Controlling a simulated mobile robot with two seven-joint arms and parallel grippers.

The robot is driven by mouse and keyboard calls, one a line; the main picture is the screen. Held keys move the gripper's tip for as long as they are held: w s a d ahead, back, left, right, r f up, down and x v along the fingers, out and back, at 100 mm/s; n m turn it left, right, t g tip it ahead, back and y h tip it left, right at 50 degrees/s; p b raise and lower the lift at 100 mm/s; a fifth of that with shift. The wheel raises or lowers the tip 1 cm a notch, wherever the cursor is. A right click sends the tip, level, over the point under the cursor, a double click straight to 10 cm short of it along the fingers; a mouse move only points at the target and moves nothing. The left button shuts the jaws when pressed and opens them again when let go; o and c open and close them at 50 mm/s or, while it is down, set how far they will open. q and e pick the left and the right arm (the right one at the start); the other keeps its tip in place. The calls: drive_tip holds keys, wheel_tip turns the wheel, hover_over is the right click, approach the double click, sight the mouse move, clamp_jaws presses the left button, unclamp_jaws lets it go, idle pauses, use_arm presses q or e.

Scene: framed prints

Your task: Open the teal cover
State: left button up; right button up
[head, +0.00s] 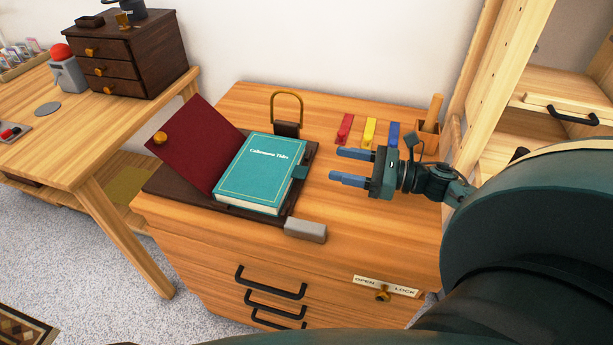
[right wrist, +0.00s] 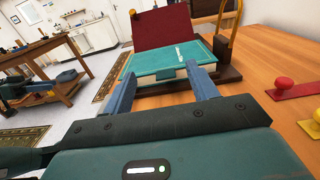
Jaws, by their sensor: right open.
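The teal book (head: 262,172) lies closed on a dark tray (head: 173,183) on the wooden cabinet top. Its teal cover faces up, with pale title lettering, and a small teal tab (head: 301,172) sticks out at its right edge. My right gripper (head: 342,166) is open and empty, to the right of the book and apart from it, with its fingers pointing toward the book. In the right wrist view the book (right wrist: 163,64) shows beyond the fingers, with the tab (right wrist: 166,74) facing me between them. My left gripper is not in view.
A dark red flap with a gold knob (head: 205,143) stands tilted open left of the book. A gold loop (head: 286,98) stands behind it. A grey block (head: 305,230) lies in front. Red, yellow and blue pieces (head: 369,132) and a wooden holder (head: 428,140) are behind my right gripper.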

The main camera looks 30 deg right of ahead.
approach(303, 172)
drive_tip(key=shift+w+a+r+b, duration=0.15)
drive_tip(key=shift+w+r+b, duration=0.1)
drive_tip(key=shift+b, duration=0.1)
drive_tip(key=x, duration=0.7)
drive_tip(key=shift+w+a+f, duration=0.15)
drive_tip(key=shift+a+f, duration=0.05)
drive_tip(key=shift+f, duration=0.1)
drive_tip(key=shift+c, duration=0.6)
drive_tip(key=shift+p, duration=0.3)
clamp_jaws()
